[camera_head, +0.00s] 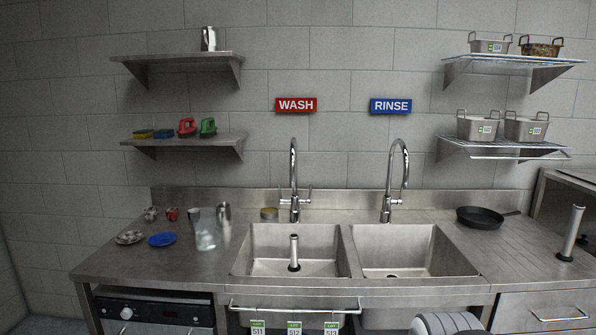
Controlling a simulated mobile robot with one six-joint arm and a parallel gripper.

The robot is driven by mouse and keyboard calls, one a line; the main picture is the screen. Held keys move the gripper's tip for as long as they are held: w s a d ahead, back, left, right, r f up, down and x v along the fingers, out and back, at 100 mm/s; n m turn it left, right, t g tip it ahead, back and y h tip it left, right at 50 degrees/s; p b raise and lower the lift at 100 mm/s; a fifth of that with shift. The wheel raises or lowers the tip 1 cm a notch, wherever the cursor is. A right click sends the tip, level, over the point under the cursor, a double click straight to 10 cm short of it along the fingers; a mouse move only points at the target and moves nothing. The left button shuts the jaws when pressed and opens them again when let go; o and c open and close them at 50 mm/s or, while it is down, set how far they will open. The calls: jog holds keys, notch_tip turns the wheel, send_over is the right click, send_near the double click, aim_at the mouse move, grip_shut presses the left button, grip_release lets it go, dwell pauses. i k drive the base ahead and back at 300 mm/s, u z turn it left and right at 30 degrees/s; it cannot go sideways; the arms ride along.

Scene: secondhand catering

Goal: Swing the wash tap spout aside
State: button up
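The wash tap (293,178) is a tall chrome gooseneck below the red WASH sign (296,105). It stands behind the left sink basin (243,258), and its spout appears to point forward over that basin. A small lever shows at the right of its base. The rinse tap (391,183), a similar gooseneck below the blue RINSE sign (390,106), stands behind the right basin (440,254), its spout curving to the right. My gripper is not in view. A pale rounded part at the bottom right edge may be mine.
A metal tube (294,254) stands in the left basin. Left on the counter are a clear jug (206,238), a blue plate (162,239) and cups. A frying pan (482,218) lies right. Shelves hang on both sides; a rail with tags (293,309) runs in front.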

aim_at(293, 158)
jog(key=k, duration=0.25)
jog(key=z, duration=0.25)
jog(key=i, duration=1.35)
jog(key=u, duration=0.85)
